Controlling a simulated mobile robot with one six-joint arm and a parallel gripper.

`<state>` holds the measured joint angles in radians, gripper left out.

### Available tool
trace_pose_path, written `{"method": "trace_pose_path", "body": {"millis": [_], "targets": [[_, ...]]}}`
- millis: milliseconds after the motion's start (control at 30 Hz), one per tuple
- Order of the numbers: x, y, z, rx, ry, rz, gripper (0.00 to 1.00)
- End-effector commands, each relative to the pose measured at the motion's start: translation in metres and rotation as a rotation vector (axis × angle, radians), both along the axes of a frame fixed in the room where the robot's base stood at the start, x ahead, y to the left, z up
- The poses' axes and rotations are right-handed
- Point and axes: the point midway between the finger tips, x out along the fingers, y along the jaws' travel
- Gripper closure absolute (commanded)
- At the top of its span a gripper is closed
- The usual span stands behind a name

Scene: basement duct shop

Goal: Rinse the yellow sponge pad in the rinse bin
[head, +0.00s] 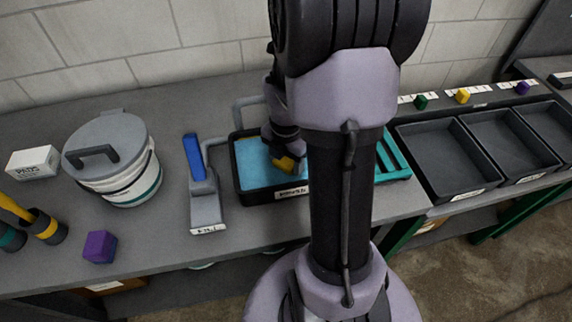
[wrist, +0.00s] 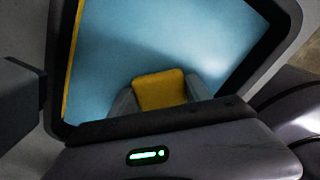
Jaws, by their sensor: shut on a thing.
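The yellow sponge pad (head: 287,164) is between the fingers of my gripper (head: 284,158), over the blue water inside the rinse bin (head: 240,185). The bin is a black, labelled tray, and my arm hides its right part. In the wrist view the yellow pad (wrist: 160,90) sits between the two grey fingers of my gripper (wrist: 161,97), with blue water (wrist: 150,40) around it and the dark bin wall (wrist: 62,128) beyond. I cannot tell whether the pad touches the water or is under it.
Left of the bin stand a grey holder with a blue bar (head: 194,157), a lidded white bucket (head: 113,158), a purple block (head: 100,247) and a white box (head: 34,162). To the right are a green slatted rack (head: 391,158) and empty black trays (head: 447,155).

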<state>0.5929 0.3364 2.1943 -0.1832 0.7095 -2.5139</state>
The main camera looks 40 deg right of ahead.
Motion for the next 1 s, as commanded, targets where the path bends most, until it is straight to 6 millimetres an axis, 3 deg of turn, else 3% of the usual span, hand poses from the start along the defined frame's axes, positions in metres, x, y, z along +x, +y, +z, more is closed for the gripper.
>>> {"method": "trace_pose_path", "body": {"millis": [600,1000], "targets": [[0.0,0.0,0.07,0.0,0.0,0.0,0.76],[0.0,0.0,0.069,-0.001,-0.001,0.0,0.76]]}}
